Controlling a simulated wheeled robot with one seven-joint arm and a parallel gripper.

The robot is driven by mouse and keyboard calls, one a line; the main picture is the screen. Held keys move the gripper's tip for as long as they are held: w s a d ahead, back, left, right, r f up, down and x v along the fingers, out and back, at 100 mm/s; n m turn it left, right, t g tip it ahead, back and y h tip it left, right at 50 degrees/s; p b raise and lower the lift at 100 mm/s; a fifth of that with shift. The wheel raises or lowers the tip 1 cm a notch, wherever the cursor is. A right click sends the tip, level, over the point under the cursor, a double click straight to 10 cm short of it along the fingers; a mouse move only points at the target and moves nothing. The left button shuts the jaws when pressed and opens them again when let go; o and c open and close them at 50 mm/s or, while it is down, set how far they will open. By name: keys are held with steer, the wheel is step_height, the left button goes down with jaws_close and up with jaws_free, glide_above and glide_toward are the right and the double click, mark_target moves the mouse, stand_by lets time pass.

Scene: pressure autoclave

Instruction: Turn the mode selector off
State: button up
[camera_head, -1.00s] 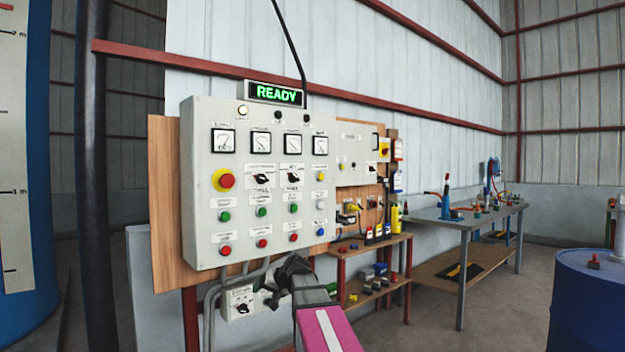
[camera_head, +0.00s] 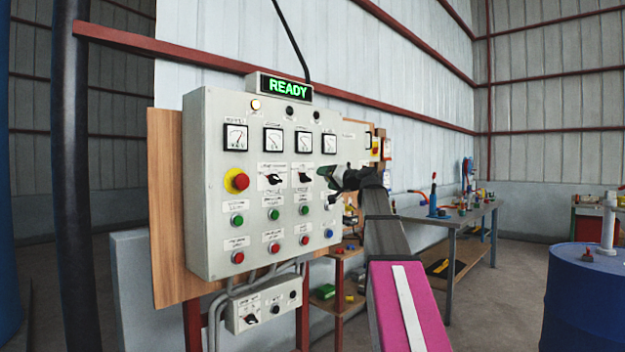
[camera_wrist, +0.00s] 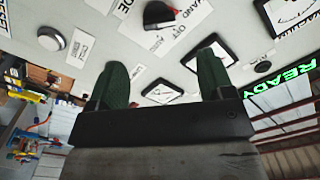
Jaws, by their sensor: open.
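Two black rotary selectors sit side by side in the middle of the grey control panel (camera_head: 210,155): a left selector (camera_head: 272,180) and a right selector (camera_head: 305,178). The head-view labels are too small to read. In the wrist view a black selector knob (camera_wrist: 158,14) with a red mark lies at the top edge, partly cut off, beside a plate reading "OFF" and a cropped label ending "DE". My gripper (camera_head: 328,184) is at the panel's right part, right of the right selector. In the wrist view its green fingers (camera_wrist: 163,68) are apart with nothing held; the knob lies beyond their tips.
A red mushroom button (camera_head: 240,181) on a yellow ring is at the panel's left. Gauges (camera_head: 303,142) sit above the selectors, and green buttons (camera_head: 273,214) below. A lit "READY" sign (camera_head: 288,88) tops the panel. A workbench (camera_head: 470,219) and blue drum (camera_head: 585,300) stand right.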

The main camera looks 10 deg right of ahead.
mark_target(309, 177)
steer(key=x, duration=1)
steer(key=shift+w+a, duration=0.1)
steer(key=c, duration=0.9)
